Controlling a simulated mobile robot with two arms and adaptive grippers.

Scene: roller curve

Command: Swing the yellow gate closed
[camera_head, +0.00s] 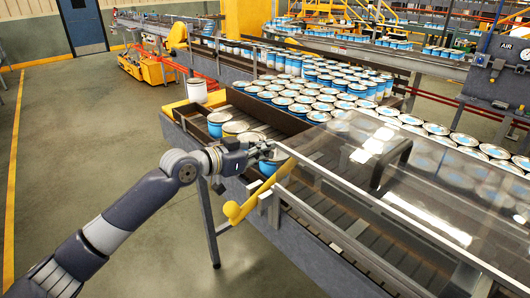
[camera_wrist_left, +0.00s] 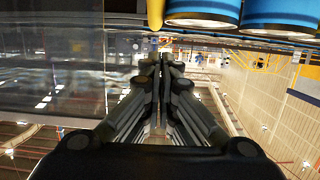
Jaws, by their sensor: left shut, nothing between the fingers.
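The yellow gate (camera_head: 262,191) is a slim yellow bar with a rounded end, at the near side of the conveyor in the head view. It slants from the lower left up toward the rail, and sticks out past the conveyor's side. My left gripper (camera_head: 268,149) is just above and behind the gate, close to a blue can (camera_head: 273,160). In the left wrist view the gripper (camera_wrist_left: 160,52) has its fingers together and empty. A yellow piece, likely the gate (camera_wrist_left: 155,14), shows just beyond the fingertips; I cannot tell whether they touch. My right gripper is out of view.
Cans (camera_head: 219,122) stand in the lane beside my left gripper, and many more (camera_head: 330,90) fill the conveyor behind. A clear cover (camera_head: 430,185) with a dark handle (camera_head: 391,165) lies to the right. The floor (camera_head: 90,130) at left is open.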

